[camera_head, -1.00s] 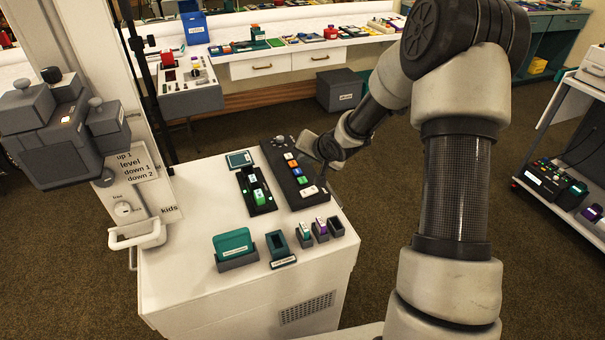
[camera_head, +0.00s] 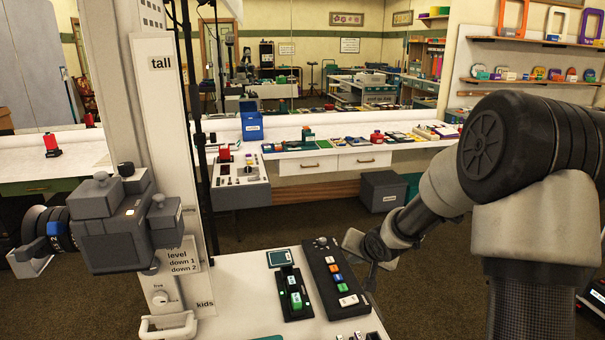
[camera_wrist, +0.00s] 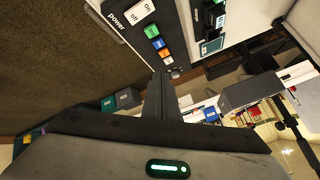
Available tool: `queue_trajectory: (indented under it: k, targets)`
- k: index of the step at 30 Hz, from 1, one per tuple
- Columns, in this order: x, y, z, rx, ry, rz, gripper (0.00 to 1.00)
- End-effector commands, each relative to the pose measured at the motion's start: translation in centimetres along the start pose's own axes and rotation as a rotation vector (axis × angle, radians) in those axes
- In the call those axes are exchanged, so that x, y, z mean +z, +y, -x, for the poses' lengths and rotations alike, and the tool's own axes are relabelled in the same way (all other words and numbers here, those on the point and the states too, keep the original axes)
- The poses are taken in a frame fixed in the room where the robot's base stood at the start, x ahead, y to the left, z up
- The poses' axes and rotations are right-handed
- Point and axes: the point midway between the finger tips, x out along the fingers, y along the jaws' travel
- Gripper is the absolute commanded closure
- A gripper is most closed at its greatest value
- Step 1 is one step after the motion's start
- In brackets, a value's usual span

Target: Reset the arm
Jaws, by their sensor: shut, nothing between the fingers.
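My arm reaches in from the right of the head view and bends down toward the white cabinet. My gripper (camera_head: 371,276) is beside the right edge of the black button panel (camera_head: 334,277), which lies on the cabinet top. In the wrist view my gripper (camera_wrist: 158,78) shows as dark fingers held together with nothing between them. The button panel (camera_wrist: 143,28) is just beyond the fingertips there, with a white on/off switch marked power and coloured buttons. Whether the fingers touch the panel I cannot tell.
The white cabinet (camera_head: 240,268) carries a smaller black unit (camera_head: 294,295) with green buttons. A grey camera (camera_head: 112,222) is mounted on the white post (camera_head: 170,110) at left. A long white counter (camera_head: 350,150) runs behind. Carpeted floor (camera_head: 430,270) is open right of the cabinet.

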Motion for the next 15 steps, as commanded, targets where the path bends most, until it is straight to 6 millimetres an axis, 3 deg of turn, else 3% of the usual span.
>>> queue_trajectory:
  k: [3,7,12,15]
  targets:
    - [-1.5,-0.2,6.8,0.108,0.023,0.114,1.0]
    - [-1.1,0.1,14.2,0.214,0.013,0.209,1.0]
    - [1.8,0.6,23.5,0.288,-0.031,0.289,1.0]
    - [4.5,0.8,27.8,0.293,-0.07,0.324,1.0]
